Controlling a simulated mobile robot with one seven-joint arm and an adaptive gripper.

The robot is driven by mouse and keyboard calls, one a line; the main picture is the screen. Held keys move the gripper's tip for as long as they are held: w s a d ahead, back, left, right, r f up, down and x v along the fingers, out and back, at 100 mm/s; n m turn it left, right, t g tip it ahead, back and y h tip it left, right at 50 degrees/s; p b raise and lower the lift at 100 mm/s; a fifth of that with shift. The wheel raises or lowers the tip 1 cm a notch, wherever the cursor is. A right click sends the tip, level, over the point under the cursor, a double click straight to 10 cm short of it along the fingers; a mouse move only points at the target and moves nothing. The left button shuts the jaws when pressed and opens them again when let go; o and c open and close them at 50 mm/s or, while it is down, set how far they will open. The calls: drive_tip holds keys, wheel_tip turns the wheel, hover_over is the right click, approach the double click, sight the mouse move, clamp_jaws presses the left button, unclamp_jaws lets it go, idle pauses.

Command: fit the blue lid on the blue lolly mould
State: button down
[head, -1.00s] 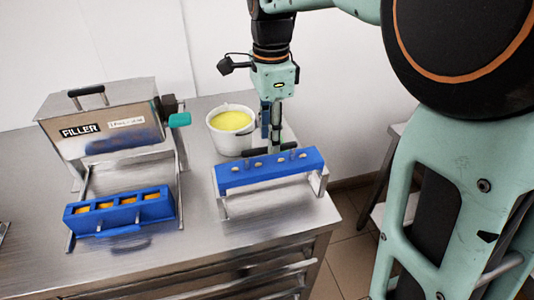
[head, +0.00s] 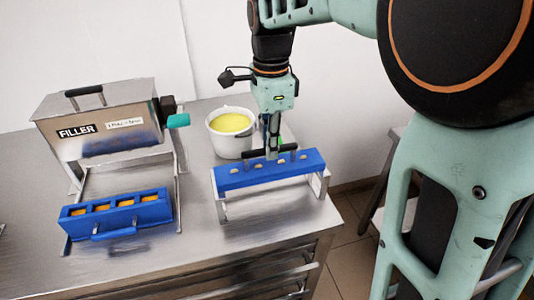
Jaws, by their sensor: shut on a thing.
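The blue lid (head: 240,179) is a long bar with a dark handle and a row of small pale spots on top. It is at the metal stand (head: 223,209) on the right of the bench. I cannot tell whether it rests on the stand or is just clear of it. My gripper (head: 272,152) points down from above and is shut on the lid's dark handle. The blue lolly mould (head: 118,219) sits at the filler on the left, its several compartments holding orange-yellow filling. Its top is uncovered.
The steel filler (head: 100,112) stands over the mould's back, with a teal-tipped lever on its right. A white bucket (head: 229,141) of yellow mix stands behind the lid. Bare bench (head: 198,205) lies between mould and stand. The bench's right edge is close to the stand.

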drive_tip(key=shift+r, duration=0.15)
drive_tip(key=shift+r+p, duration=3.1)
drive_tip(key=shift+r, duration=0.25)
